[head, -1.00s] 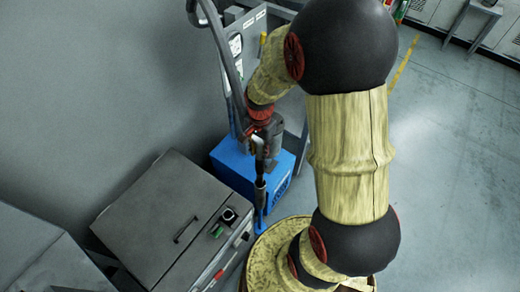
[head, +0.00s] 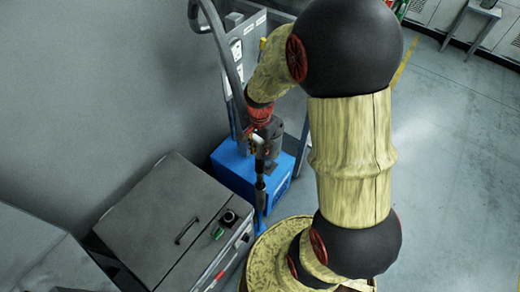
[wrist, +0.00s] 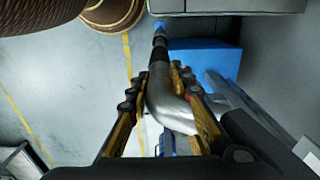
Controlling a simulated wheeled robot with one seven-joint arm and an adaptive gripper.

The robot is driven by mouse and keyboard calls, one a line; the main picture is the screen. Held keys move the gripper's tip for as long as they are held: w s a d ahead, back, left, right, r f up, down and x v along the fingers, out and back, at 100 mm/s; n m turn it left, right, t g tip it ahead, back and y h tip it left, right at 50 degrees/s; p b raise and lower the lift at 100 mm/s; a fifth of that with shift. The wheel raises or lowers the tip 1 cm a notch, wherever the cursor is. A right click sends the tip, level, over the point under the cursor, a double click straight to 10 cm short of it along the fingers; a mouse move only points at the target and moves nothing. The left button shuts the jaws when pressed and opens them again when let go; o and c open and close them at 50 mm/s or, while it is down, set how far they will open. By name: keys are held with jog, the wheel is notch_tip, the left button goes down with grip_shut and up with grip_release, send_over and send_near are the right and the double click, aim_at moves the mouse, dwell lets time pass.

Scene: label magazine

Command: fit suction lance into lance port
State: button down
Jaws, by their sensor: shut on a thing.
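The suction lance (wrist: 172,106) is a bent silver pipe with a black lower section and a blue tip in the wrist view. My gripper (wrist: 153,82) is shut around it, with a finger on either side. In the head view my gripper (head: 265,152) is beside the blue box, and the dark lower part of the lance (head: 260,188) hangs below it, nearly upright. Its lower end is close to the right side of the grey cabinet; I cannot tell whether they touch. I cannot make out the lance port in either view.
A grey cabinet (head: 150,225) with a handle and green button stands at lower left. The blue box (head: 232,165) is behind the lance and also shows in the wrist view (wrist: 205,60). A curved grey tube (head: 222,50) rises beside my wrist. Open floor (head: 460,150) lies right.

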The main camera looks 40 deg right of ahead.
notch_tip(320, 180, up, 28)
jog(key=p, duration=1.9)
dwell(0.3)
jog(key=shift+f, duration=0.15)
